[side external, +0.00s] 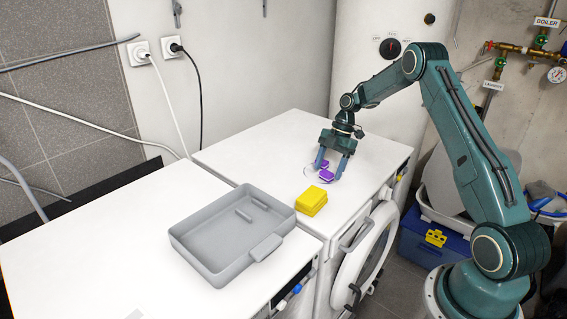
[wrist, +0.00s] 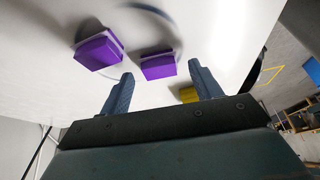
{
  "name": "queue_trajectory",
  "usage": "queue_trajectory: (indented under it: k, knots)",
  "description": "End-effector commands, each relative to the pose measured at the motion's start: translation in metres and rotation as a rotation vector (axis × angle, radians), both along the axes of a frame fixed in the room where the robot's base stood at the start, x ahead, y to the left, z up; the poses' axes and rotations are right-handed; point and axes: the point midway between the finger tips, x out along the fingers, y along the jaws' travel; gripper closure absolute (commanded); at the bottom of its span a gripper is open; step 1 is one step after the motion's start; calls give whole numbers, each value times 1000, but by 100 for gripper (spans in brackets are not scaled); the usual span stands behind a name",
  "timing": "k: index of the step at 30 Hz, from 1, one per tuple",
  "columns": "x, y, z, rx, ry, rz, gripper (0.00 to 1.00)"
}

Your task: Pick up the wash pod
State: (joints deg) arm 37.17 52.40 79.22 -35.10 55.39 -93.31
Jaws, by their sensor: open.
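Two purple wash pods lie close together on a white machine top; one pod (side external: 326,176) is nearer the side camera and the other (side external: 324,165) just behind it. In the wrist view, one pod (wrist: 158,67) appears between the fingertips and the other (wrist: 97,53) beyond the left finger. A thin round rim (side external: 307,185), seemingly of a clear dish, curves around them. My gripper (side external: 330,175) is open and points down over the pods, its fingers (wrist: 162,72) on either side of the nearer one. I cannot tell whether the fingers touch it.
A yellow block (side external: 311,202) lies in front of the pods and shows behind the right finger in the wrist view (wrist: 188,95). A grey tray (side external: 190,250) with a handle stands farther left. A round door (side external: 365,255) hangs open below. The back-left top is clear.

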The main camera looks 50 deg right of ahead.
Motion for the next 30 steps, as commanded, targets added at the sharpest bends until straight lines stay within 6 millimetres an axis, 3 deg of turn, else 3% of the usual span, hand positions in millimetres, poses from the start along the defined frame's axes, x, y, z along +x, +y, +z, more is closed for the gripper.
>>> queue_trajectory:
  k: [5,19,20,27,30]
  knots:
    - [0,4,-9,-1,-1,2,36]
    - [0,4,-9,-1,0,1,36]
    - [0,4,-9,-1,0,1,38]
    - [0,4,-9,-1,0,1,84]
    - [0,4,-9,-1,0,1,84]
